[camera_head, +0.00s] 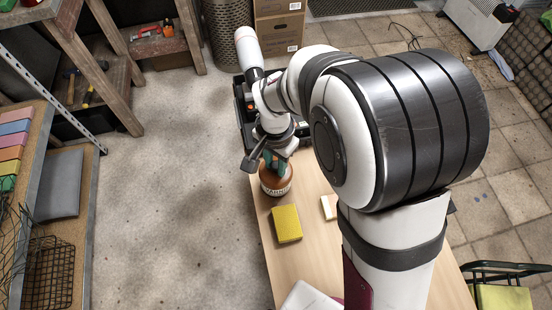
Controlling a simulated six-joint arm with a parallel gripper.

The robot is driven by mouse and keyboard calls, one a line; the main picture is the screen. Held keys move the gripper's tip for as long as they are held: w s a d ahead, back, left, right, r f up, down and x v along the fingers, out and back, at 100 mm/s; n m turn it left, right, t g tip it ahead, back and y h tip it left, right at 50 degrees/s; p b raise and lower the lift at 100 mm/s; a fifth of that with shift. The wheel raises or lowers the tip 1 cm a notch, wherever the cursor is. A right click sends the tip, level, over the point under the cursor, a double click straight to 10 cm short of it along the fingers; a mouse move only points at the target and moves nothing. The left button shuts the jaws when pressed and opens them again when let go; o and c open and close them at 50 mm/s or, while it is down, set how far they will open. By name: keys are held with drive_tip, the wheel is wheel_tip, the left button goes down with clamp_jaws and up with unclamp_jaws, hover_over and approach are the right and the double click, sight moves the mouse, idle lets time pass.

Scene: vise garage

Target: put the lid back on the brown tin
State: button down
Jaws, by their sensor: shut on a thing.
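The brown tin (275,184) stands on the wooden table near its far left edge, with pale lettering on its side. My gripper (273,164) is right above the tin, pointing down, with its fingers at the tin's top. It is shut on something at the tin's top. The held thing is mostly hidden by my fingers and too small to make out. I cannot tell whether it is the lid, or whether it touches the rim.
A yellow sponge-like block (286,223) lies on the table in front of the tin. A small pale block (329,206) lies to its right. A black case (243,112) stands behind the tin. My arm covers much of the table's right side.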

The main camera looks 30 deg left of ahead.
idle(0.4)
drive_tip(key=c, duration=0.6)
unclamp_jaws()
drive_tip(key=shift+o, duration=0.3)
drive_tip(key=o, duration=0.5)
drive_tip(key=shift+c, duration=0.2)
drive_tip(key=shift+r, duration=3.5)
clamp_jaws()
